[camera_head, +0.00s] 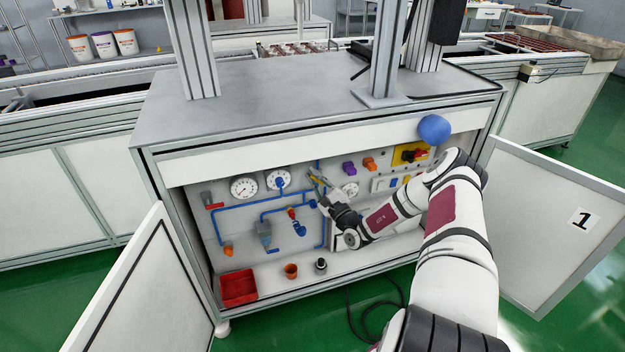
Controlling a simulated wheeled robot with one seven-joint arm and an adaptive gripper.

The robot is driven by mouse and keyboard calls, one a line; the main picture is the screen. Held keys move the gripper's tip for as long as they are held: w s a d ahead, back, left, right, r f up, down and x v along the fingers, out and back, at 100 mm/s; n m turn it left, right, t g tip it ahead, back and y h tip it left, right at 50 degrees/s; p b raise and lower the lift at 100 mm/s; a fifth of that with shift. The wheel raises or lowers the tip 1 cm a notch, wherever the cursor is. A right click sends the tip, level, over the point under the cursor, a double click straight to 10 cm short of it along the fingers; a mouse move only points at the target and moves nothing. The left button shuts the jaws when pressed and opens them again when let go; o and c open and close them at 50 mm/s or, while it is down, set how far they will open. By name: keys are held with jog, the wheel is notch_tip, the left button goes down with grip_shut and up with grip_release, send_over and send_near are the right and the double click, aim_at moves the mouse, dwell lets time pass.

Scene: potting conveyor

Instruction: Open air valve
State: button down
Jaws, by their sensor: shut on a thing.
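The white panel (240,257) inside the open cabinet carries blue pipes (238,207), round gauges and several fittings. My gripper (313,183) reaches in from the right and is at the upright blue pipe right of the gauges. It is shut on a small part there, which looks like the air valve; the fingers mostly hide it, and its handle angle cannot be told. A blue fitting (299,229) and a red-topped fitting (291,213) sit lower left of my gripper. A grey fitting (264,233) is farther left.
Two cabinet doors stand open, left (140,290) and right (550,225). A red tray (238,288), an orange cup (291,270) and a small dark item (321,266) stand on the cabinet floor.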

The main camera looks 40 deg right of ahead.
jog(key=m+h, duration=0.1)
jog(key=m, duration=0.1)
jog(key=d+m+h, duration=0.1)
jog(key=m, duration=0.1)
jog(key=m+h+p, duration=0.1)
jog(key=m, duration=0.1)
jog(key=shift+s+d+r+t, duration=0.15)
jog(key=shift+s+r+t, duration=0.1)
jog(key=shift+r+t, duration=0.1)
jog(key=shift+s+d+m+h+p, duration=0.1)
jog(key=shift+d+m+h+p, duration=0.2)
jog(key=shift+m+h, duration=0.75)
jog(key=shift+s+d+m+h+p, duration=0.1)
jog(key=shift+d+m+h+p, duration=0.2)
jog(key=shift+m, duration=1.75)
jog(key=c, duration=1.6)
grip_release()
jog(key=shift+r, duration=0.1)
jog(key=v, duration=1.2)
jog(key=shift+r, duration=0.15)
